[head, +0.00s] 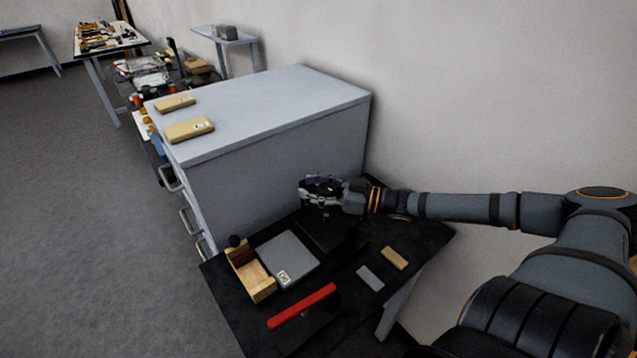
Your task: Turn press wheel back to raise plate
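The press (325,238) appears as a dark block at the back of the black table, close to the grey cabinet. My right gripper (318,188) is over the top of the press, its arm reaching in from the right. The press wheel is not clearly visible; the gripper covers the spot at the top of the press. I cannot tell whether the fingers touch the wheel or are shut on it. The plate cannot be made out inside the dark press. My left gripper is not in view.
The black table (235,318) also holds a wooden holder (262,286), a grey pad (287,254) with a label, a red bar (302,305), a small grey block (370,278) and a tan block (395,258). The grey cabinet (275,100) and wall stand close behind.

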